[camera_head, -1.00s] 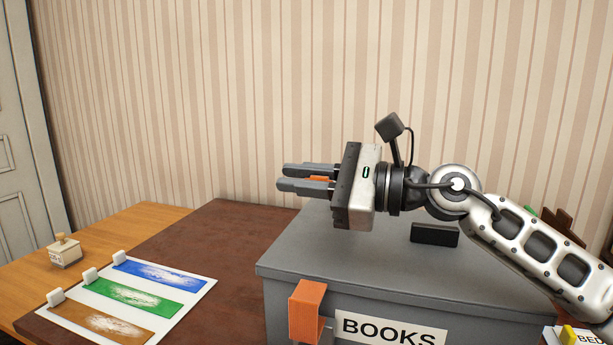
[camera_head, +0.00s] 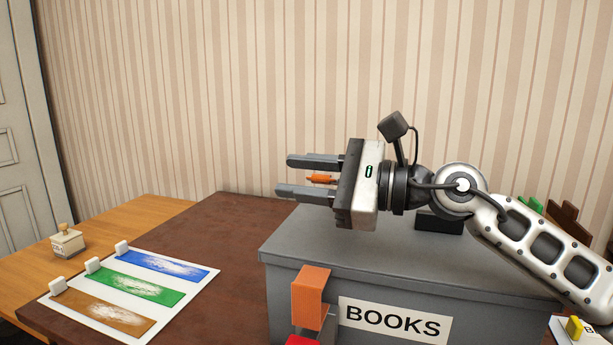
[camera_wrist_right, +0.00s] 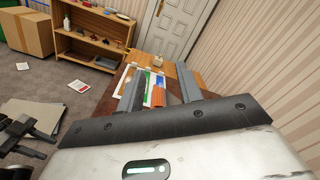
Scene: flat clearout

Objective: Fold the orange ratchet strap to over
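A small orange piece (camera_head: 321,179) shows between the fingers of my right gripper (camera_head: 306,176), above the back left of the box. The fingers are parted, with a gap visible on both sides of this piece. In the right wrist view an orange piece (camera_wrist_right: 158,97) also lies between the two grey fingers. I cannot tell how it joins the hanging part. My left gripper does not show in the head view.
Left of the box, a white sheet with blue, green and brown swatches (camera_head: 133,287) lies on the dark tabletop. A small cream block (camera_head: 67,243) stands on the lighter wood. The striped wall is behind. A red thing (camera_head: 303,341) shows at the bottom edge.

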